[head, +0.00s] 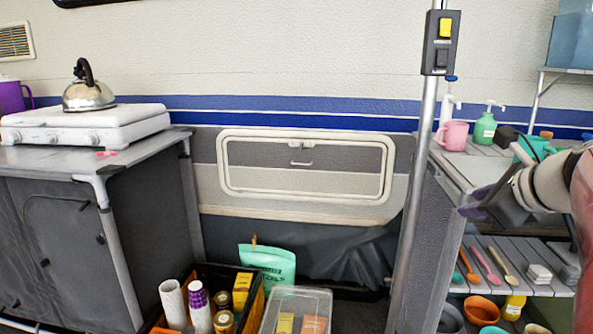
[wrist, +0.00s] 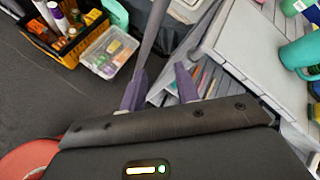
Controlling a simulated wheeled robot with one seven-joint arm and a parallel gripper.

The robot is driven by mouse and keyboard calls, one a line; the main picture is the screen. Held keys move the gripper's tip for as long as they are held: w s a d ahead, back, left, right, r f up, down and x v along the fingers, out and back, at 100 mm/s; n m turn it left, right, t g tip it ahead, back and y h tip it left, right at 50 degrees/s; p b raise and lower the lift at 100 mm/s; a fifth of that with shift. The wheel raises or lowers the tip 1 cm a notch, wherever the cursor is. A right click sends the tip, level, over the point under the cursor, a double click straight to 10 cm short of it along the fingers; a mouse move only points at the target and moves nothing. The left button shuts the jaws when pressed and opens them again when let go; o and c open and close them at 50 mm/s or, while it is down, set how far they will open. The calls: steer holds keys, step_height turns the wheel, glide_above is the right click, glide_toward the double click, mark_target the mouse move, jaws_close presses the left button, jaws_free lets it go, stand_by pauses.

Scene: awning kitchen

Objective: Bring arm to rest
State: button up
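My gripper (head: 474,201) is at the right of the head view, in front of the right-hand shelf unit, with my arm reaching in from the right edge. In the wrist view, the two purple fingers of my gripper (wrist: 160,88) stand apart with nothing between them. The gripper is open and empty. A grey pole and the shelf unit's edge show beyond the fingertips.
The shelf unit (head: 465,170) carries a pink mug (head: 454,136), a green dispenser (head: 484,129) and a teal mug (head: 530,149). Utensils lie on its lower shelf. A black crate (head: 258,308) and clear box (head: 300,297) stand on the floor. A stove (head: 85,125) is left.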

steer(key=s+a+f+n+g, duration=0.2)
steer(key=s+a+f+n, duration=0.25)
steer(key=a+n, duration=0.3)
steer(key=s+a+f+n+g, duration=0.2)
steer(key=s+a+f+n, duration=0.1)
steer(key=a+f+n, duration=0.5)
steer(key=s+a+f+n+g+h, duration=0.1)
steer(key=s+a+f+n, duration=0.4)
steer(key=n, duration=0.7)
steer(key=s+f, duration=0.2)
steer(key=s, duration=0.1)
steer(key=shift+s+n+p, duration=0.15)
steer(key=shift+n+p, duration=0.15)
steer(key=shift+n, duration=0.05)
